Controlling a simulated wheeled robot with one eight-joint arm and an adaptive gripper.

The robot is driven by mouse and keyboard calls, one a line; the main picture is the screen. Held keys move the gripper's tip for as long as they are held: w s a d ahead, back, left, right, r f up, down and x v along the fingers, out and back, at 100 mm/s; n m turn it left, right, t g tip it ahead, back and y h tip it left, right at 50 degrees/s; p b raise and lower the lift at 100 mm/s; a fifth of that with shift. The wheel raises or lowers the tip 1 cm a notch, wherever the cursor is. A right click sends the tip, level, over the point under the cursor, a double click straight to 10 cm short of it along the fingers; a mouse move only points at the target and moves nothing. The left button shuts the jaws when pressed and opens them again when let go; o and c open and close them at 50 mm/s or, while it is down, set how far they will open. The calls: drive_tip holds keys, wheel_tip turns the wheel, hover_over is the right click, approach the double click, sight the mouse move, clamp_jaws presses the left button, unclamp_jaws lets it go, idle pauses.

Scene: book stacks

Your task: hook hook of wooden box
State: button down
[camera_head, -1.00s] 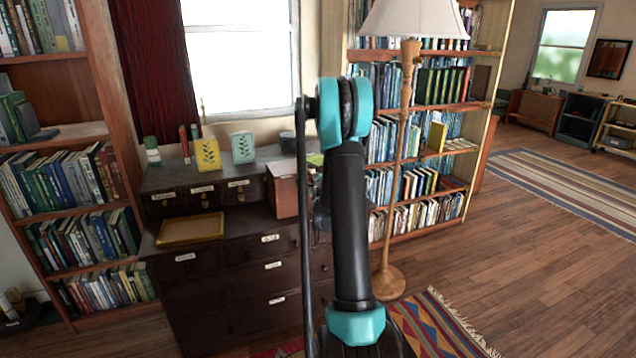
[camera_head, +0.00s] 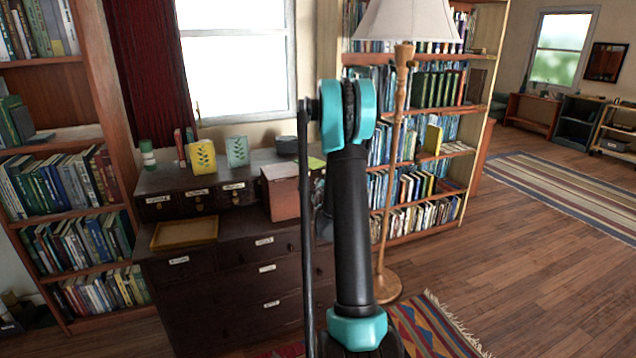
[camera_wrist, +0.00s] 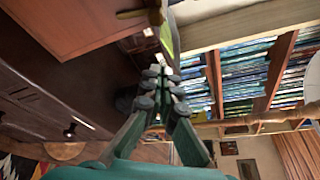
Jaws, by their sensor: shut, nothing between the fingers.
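A reddish-brown wooden box (camera_head: 285,196) stands on the dark chest's top in the head view, just left of my arm, partly hidden by a thin rod of the arm. In the wrist view the box (camera_wrist: 70,25) fills the upper left, turned on its side. A small brown piece with a light bar (camera_wrist: 140,14) sits at its right edge; it may be the hook, but I cannot tell. My gripper (camera_wrist: 163,75) is shut and empty, apart from the box, just beyond its edge. In the head view my arm hides the gripper.
The dark chest (camera_head: 225,288) stands below the box. A yellow tray (camera_head: 185,232) and two decorated blocks (camera_head: 202,156) are left of the box. A floor lamp (camera_head: 388,220) stands close to the right of my arm, before bookshelves. Open floor (camera_head: 530,260) lies right.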

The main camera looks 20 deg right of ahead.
drive_tip(key=f+v, duration=0.1)
drive_tip(key=v, duration=0.5)
drive_tip(key=shift+s+a+r, duration=0.2)
drive_tip(key=shift+r, duration=0.05)
